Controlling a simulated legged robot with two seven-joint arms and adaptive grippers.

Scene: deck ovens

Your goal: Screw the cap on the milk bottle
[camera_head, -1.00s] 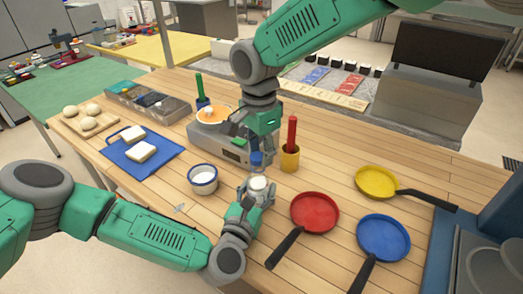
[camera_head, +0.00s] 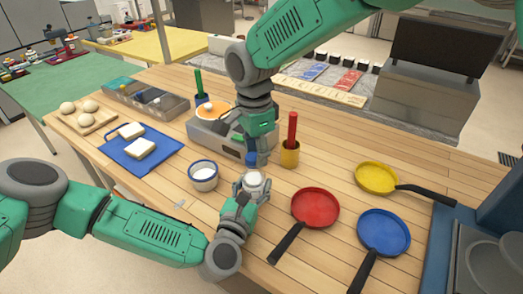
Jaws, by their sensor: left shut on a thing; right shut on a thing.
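The white milk bottle (camera_head: 253,180) stands near the table's middle, its round top showing. My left gripper (camera_head: 246,190) is shut on the milk bottle from the front, and its fingers hide the bottle's lower part. My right gripper (camera_head: 257,153) points down from above and is shut on the blue cap (camera_head: 252,159). The cap is just above the bottle top in the picture. I cannot tell whether they touch.
An ochre cup (camera_head: 289,155) with a red handle is close right. A scale with an orange bowl (camera_head: 214,112) is behind. Red (camera_head: 315,208), blue (camera_head: 383,233) and yellow (camera_head: 376,178) pans lie right.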

